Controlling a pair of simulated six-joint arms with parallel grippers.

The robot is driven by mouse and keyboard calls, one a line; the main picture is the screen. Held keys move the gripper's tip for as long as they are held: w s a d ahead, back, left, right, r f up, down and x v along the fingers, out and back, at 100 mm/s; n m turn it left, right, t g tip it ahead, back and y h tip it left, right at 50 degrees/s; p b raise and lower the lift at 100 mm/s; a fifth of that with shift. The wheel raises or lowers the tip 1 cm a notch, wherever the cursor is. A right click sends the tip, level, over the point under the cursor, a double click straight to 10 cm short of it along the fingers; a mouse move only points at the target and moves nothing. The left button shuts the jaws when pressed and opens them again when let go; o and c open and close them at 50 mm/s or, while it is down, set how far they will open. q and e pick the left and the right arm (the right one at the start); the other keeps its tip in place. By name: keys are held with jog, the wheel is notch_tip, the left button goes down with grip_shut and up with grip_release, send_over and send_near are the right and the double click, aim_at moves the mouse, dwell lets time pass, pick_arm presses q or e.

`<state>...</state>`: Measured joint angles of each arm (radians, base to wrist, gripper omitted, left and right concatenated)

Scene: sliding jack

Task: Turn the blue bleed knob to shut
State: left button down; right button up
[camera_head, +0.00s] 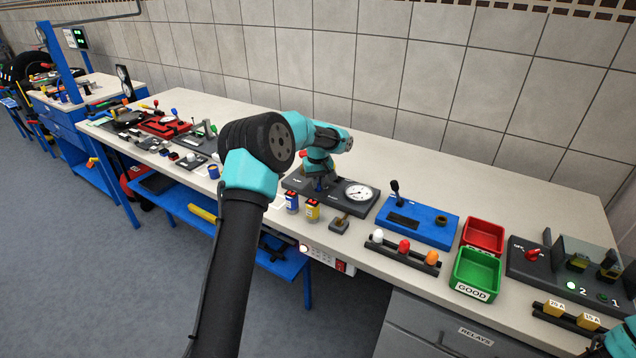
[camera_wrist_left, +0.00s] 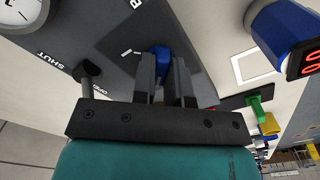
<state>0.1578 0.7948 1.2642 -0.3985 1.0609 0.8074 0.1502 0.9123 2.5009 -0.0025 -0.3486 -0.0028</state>
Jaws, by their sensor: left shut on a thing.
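The blue bleed knob (camera_wrist_left: 158,54) sits on a dark grey panel (camera_wrist_left: 118,32) in the left wrist view. My left gripper (camera_wrist_left: 166,72) is shut on the knob, with one finger on each side; the fingers hide part of it. A short white mark shows on the panel beside the knob. In the head view my left gripper (camera_head: 320,182) points down at the left part of the same dark panel (camera_head: 372,206), and the knob is mostly hidden there. Of my right arm only a teal part shows at the lower right corner; its gripper is out of frame.
A round gauge (camera_head: 358,193) sits on the panel. A post (camera_wrist_left: 88,70) stands near the SHUT and OPEN labels. A blue container (camera_head: 292,202) and a yellow one (camera_head: 312,210) stand in front. A blue block with a lever (camera_head: 418,222) lies to the right.

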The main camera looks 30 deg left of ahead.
dwell(0.4)
pick_arm(q)
jog(key=c, duration=1.1)
grip_release()
jog(key=shift+c, duration=0.2)
notch_tip(320, 180, up, 17)
jog(key=shift+r, duration=0.2)
jog(key=shift+s+f, duration=0.1)
